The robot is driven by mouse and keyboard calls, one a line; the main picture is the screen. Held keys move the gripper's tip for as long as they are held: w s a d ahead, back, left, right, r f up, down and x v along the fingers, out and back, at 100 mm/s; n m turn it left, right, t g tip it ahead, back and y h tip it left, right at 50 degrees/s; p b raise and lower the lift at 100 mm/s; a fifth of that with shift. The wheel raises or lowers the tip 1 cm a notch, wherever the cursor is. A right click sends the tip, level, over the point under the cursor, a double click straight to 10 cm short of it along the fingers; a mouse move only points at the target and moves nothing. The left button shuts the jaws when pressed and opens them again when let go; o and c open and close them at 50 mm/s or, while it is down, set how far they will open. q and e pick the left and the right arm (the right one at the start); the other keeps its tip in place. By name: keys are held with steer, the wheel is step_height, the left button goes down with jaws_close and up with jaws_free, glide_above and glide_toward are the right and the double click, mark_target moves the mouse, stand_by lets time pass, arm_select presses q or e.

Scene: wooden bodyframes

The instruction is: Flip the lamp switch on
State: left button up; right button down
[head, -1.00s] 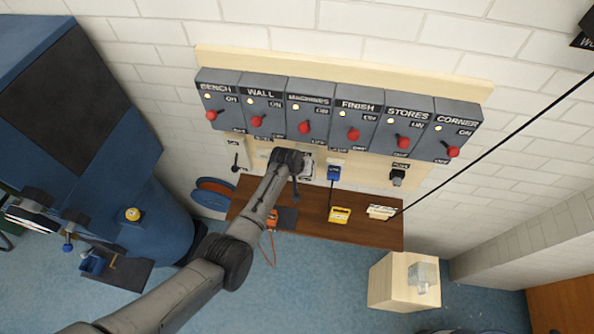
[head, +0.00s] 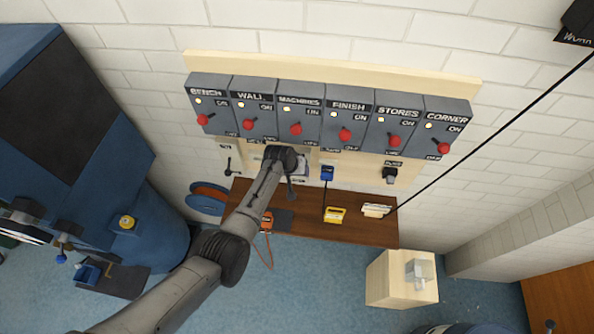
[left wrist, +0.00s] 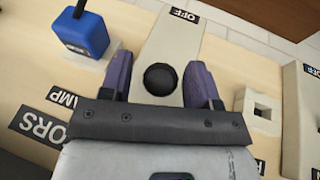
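A light plate (left wrist: 178,38) marked OFF, with a round black knob (left wrist: 160,79), is in the middle of the left wrist view. A partly hidden label (left wrist: 62,97) reading "AMP" is beside it. My left gripper (left wrist: 158,66) is open, with one purple finger on each side of the knob and gaps between. Whether the knob stands out between the fingertips or lies beyond them is hard to tell. In the head view my left wrist hides most of this plate, below the row of grey switch boxes. My right gripper is in neither view.
Grey switch boxes (head: 300,118) with red levers run above my left arm. A blue block (head: 327,173) on a cord hangs just right of the gripper; it also shows in the left wrist view (left wrist: 86,34). A brown bench (head: 357,230) lies below.

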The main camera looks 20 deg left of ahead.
arm_select(q)
steer(key=shift+r, duration=0.15)
steer(key=shift+s+a+r, duration=0.1)
steer(key=shift+r, duration=0.15)
steer(key=p+v, duration=0.1)
steer(key=v, duration=1.2)
steer(key=shift+a, duration=0.1)
steer(key=s+a+f+y+p, duration=0.15)
steer(key=s+f, duration=0.35)
steer(key=s, duration=0.7)
steer(key=s+r+m+p, duration=0.1)
steer(key=s+r+m, duration=0.1)
steer(key=s, duration=1.2)
steer(key=s+a+r+m, duration=0.1)
steer(key=s+r, duration=0.1)
steer(key=s, duration=1.2)
steer(key=shift+r+m+g+y+p, duration=0.3)
steer(key=shift+m+y+p, duration=0.05)
steer(key=shift+m+p, duration=0.05)
steer(key=shift+a, duration=0.15)
